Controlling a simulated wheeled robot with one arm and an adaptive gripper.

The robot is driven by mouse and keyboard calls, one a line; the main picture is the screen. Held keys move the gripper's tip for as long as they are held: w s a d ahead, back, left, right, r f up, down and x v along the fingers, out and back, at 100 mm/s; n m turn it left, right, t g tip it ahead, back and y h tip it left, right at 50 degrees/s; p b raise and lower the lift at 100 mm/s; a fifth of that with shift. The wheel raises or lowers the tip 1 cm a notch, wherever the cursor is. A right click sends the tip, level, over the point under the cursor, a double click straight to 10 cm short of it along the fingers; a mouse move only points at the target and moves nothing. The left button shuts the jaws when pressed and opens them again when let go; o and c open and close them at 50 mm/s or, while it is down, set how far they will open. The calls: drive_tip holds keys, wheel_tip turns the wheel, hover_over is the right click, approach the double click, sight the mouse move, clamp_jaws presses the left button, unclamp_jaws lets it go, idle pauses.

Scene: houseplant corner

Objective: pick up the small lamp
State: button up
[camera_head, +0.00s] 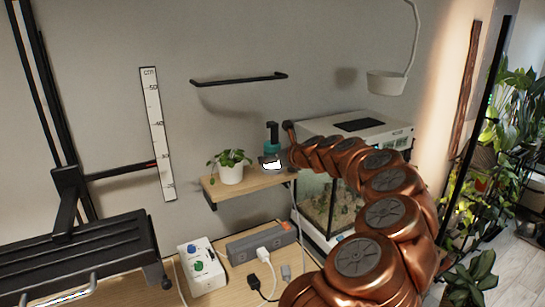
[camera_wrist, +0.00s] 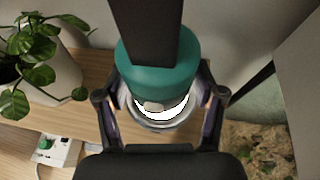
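The small lamp (camera_head: 271,148) is at the right end of the wooden shelf. It has a teal body, a black upright part and a bright white glowing area low down. In the wrist view the lamp (camera_wrist: 155,76) fills the middle, upright part toward the camera. My gripper (camera_wrist: 160,105) is open, with one finger on each side of the teal body. A narrow gap seems to show beside the lamp's pale lower ring; whether either finger touches is not clear.
A potted plant (camera_head: 230,167) stands left of the lamp on the shelf (camera_head: 240,188). A glass tank (camera_head: 325,205) with a white lid is close on the right. A grey power strip (camera_head: 262,240) and a white box with knobs (camera_head: 202,265) lie below.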

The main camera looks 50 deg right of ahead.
drive_tip(key=c, duration=0.9)
drive_tip(key=shift+c, duration=0.2)
